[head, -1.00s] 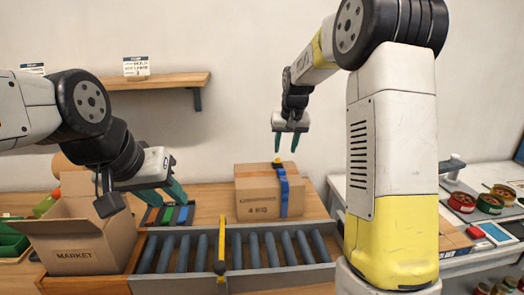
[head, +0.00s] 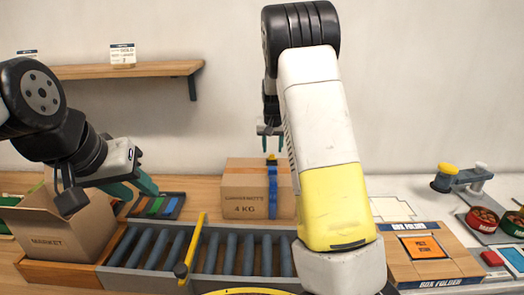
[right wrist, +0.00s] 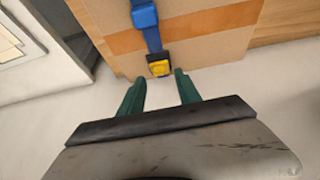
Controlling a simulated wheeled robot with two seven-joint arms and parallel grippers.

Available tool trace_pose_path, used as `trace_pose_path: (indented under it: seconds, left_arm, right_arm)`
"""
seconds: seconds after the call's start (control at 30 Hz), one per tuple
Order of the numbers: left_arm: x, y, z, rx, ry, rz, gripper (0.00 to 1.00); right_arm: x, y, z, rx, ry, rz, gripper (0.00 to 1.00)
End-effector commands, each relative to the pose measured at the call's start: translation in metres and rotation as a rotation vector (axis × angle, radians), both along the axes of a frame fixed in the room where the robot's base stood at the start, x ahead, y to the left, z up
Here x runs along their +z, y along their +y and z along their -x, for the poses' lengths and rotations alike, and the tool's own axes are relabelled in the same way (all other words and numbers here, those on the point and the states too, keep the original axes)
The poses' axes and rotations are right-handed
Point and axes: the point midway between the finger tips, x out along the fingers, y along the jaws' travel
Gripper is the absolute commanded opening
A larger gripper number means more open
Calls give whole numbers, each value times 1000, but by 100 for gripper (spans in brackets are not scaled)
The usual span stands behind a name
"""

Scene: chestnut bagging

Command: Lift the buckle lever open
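A cardboard box (head: 240,207) stands behind the roller conveyor with a blue strap (head: 273,195) down its front. A yellow buckle lever (head: 271,157) sits at the box's top edge. In the right wrist view the yellow lever (right wrist: 159,68) lies on a dark buckle base beside a blue strap piece (right wrist: 144,16). My right gripper (head: 271,148) is open and empty over the box top. In its wrist view the two teal fingertips (right wrist: 158,76) are apart, with the lever just beyond the gap between them. My left gripper (head: 141,192) is open and empty over the conveyor's left end.
An open market carton (head: 50,240) stands at left beside the roller conveyor (head: 225,252). A slanted yellow bar (head: 190,245) crosses the rollers. My right arm hides the box's right side. A box folder board (head: 440,262) and tins (head: 482,220) are at right.

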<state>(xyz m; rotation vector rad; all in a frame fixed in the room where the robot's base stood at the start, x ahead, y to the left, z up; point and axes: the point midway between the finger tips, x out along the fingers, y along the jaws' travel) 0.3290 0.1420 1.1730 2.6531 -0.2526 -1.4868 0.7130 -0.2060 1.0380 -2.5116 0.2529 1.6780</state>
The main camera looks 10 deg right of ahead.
Motion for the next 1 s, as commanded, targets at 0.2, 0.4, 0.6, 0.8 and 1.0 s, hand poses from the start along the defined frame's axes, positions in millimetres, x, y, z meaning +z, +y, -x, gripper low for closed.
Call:
trace_pose_path:
  seconds: [0.2, 0.4, 0.6, 0.8, 1.0]
  left_arm:
    - [0, 0, 0, 0, 0, 0, 36]
    - [0, 0, 0, 0, 0, 0, 36]
    - [0, 0, 0, 0, 0, 0, 36]
    - [0, 0, 0, 0, 0, 0, 36]
    - [0, 0, 0, 0, 0, 0, 36]
  right_arm:
    - [-24, -2, -9, 0, 1, -1, 40]
    - [-28, -2, -11, 0, 0, -1, 40]
    - [-28, -2, -11, 0, 0, -1, 28]
    - [-28, -2, -11, 0, 0, -1, 0]
    - [-27, -3, -15, -1, 34, -7, 0]
